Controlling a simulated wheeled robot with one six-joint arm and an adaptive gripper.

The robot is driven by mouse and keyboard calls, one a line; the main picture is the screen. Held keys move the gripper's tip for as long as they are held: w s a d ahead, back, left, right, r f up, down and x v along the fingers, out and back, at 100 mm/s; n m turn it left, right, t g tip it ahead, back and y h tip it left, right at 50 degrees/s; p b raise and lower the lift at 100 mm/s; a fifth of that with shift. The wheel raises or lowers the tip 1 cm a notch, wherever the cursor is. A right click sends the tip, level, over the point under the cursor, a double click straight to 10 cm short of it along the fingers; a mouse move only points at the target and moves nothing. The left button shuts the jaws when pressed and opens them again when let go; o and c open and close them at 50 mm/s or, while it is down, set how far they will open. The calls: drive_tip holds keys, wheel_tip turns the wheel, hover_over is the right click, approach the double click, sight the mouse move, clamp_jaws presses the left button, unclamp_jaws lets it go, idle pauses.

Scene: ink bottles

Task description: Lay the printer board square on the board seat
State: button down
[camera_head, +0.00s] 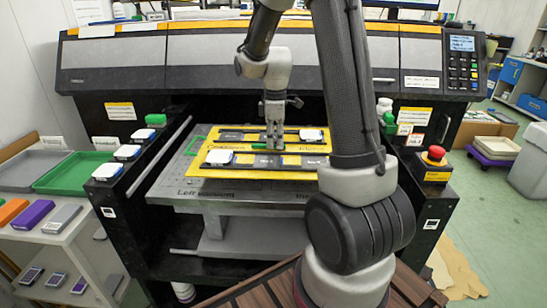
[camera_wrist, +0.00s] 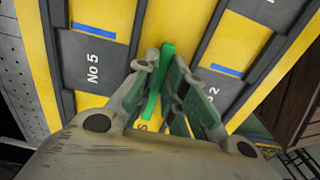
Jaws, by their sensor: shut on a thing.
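The printer board (camera_head: 262,174) is a yellow plate with dark strips and white printed labels, lying flat or nearly flat over the grey platen. My gripper (camera_head: 273,146) points down at the board's middle and is shut on its upright green handle, which shows between the fingers in the wrist view (camera_wrist: 155,85). The wrist view also shows the yellow board (camera_wrist: 88,12) with strips marked "No 5" and "2". A green outline (camera_head: 195,146) shows on the platen at the board's left. I cannot tell the board seat's edges or whether the board touches it.
The grey platen (camera_head: 165,190) is bare at its front left. The black printer body (camera_head: 135,80) stands behind. A green tray (camera_head: 75,172) sits at left.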

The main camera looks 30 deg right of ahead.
sight(275, 148)
drive_tip(key=shift+f, duration=2.75)
drive_tip(key=c, duration=1.5)
unclamp_jaws()
wheel_tip(275, 148, up, 12)
drive_tip(key=shift+f, duration=0.2)
drive_tip(key=s+a+r+m+t, duration=0.1)
drive_tip(key=s+r+m, duration=0.2)
drive_tip(key=s, duration=0.5)
drive_tip(key=s+a+r+m+t, duration=0.1)
drive_tip(key=s+a+r+m, duration=0.1)
drive_tip(key=s, duration=0.6)
drive_tip(key=s+a+r+m+t, duration=0.2)
drive_tip(key=s+r+m, duration=0.3)
drive_tip(key=s+m, duration=0.1)
drive_tip(key=shift+s+a, duration=0.15)
drive_tip(key=shift+s, duration=0.75)
